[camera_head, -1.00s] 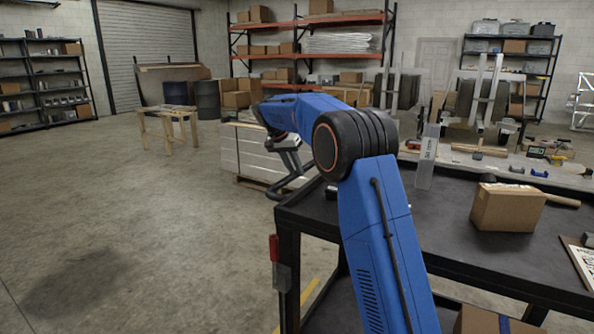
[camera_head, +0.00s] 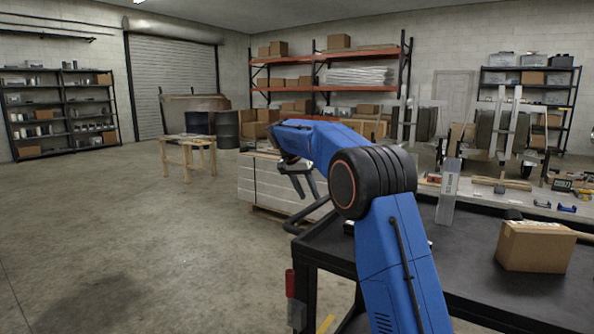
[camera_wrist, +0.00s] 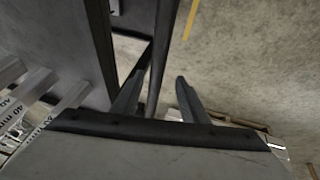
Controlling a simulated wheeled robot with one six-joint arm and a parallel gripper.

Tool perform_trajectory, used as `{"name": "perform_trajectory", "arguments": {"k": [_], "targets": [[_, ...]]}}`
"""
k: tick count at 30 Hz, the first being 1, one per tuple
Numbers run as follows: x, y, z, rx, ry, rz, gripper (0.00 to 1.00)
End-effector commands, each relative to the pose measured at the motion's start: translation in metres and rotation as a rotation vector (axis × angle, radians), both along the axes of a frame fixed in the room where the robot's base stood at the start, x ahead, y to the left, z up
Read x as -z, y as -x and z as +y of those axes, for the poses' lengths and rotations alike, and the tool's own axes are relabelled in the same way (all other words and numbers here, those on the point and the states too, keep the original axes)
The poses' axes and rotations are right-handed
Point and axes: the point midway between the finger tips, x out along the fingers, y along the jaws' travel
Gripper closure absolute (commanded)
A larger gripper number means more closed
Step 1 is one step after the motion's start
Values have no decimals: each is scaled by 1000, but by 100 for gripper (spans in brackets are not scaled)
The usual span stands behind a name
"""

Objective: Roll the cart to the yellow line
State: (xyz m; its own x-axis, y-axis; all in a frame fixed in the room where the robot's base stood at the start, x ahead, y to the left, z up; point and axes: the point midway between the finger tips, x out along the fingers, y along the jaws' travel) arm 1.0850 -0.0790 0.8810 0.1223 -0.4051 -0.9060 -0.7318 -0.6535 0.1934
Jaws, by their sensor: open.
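The cart (camera_head: 470,265) is a black flat-topped cart at the right, with a curved dark handle (camera_head: 308,212) at its near left end. My gripper (camera_head: 299,182) hangs just above and beside this handle, with its fingers apart and nothing held. In the wrist view my gripper (camera_wrist: 157,92) shows both fingers spread, with a dark bar (camera_wrist: 166,50) running between them in the picture; I cannot tell whether they touch it. A short piece of the yellow line (camera_head: 326,323) shows on the floor beside the cart's leg, and also in the wrist view (camera_wrist: 191,18).
A cardboard box (camera_head: 535,246) and an upright metal profile (camera_head: 448,192) stand on the cart. A wrapped pallet stack (camera_head: 262,185) stands behind the handle. A wooden trestle table (camera_head: 188,155) is farther left. The concrete floor at left is open.

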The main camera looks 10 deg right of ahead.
Motion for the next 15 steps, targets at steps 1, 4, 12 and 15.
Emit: {"name": "perform_trajectory", "arguments": {"k": [1, 4, 12, 15], "targets": [[-10, 1, 5, -1, 0, -3, 60], [-28, 3, 14, -2, -1, -3, 60], [-76, 9, 36, -2, 0, -3, 60], [-92, 11, 43, -3, -1, -3, 60]]}}
